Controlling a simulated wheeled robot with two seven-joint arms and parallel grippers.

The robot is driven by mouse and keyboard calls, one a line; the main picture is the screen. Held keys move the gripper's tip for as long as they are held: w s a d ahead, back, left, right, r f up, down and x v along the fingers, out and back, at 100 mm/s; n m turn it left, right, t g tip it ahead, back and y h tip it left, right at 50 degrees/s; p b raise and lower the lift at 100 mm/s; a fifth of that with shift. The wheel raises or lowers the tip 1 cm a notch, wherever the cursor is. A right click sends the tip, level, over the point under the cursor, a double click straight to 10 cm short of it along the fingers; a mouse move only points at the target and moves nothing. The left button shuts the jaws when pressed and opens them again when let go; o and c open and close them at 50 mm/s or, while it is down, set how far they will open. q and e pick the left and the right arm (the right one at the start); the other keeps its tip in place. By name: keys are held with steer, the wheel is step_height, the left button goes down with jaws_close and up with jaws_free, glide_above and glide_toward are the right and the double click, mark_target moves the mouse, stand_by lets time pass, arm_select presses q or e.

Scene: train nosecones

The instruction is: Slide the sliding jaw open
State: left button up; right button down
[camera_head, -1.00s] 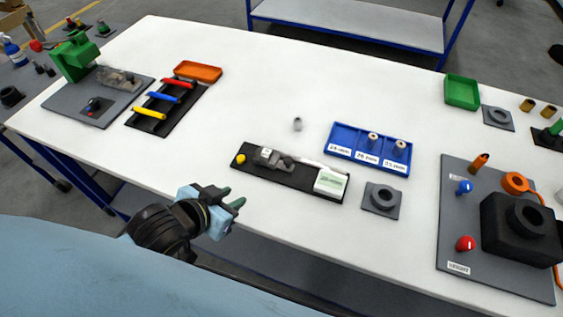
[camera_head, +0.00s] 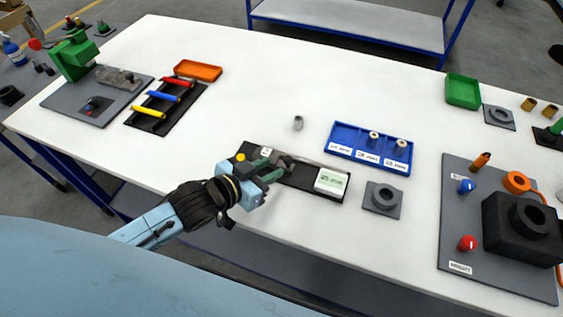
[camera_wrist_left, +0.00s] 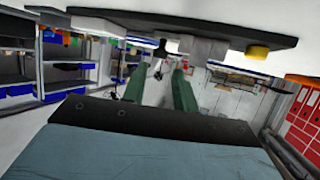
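A black gauge base (camera_head: 300,182) lies near the table's front edge, with a grey jaw assembly (camera_head: 284,159) on its left half and a white display block (camera_head: 331,181) at its right end. My left gripper (camera_head: 272,168) is at the base's left half, close to the grey jaws and partly covering them. Its green fingers are apart. In the left wrist view, grey jaw parts (camera_wrist_left: 203,47) stick out from the base beyond the fingers (camera_wrist_left: 160,90), with nothing visibly gripped. I cannot tell whether the fingers touch the jaw. My right gripper is not in view.
A yellow knob (camera_head: 241,157) sits at the base's left end. A blue tray (camera_head: 368,150) with ring-shaped parts lies behind, and a small grey part (camera_head: 298,122) stands nearby. A grey socket plate (camera_head: 383,198) is to the right.

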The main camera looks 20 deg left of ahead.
mark_target(286, 161)
arm_select(q)
steer(key=shift+x, duration=2.6)
jaws_close()
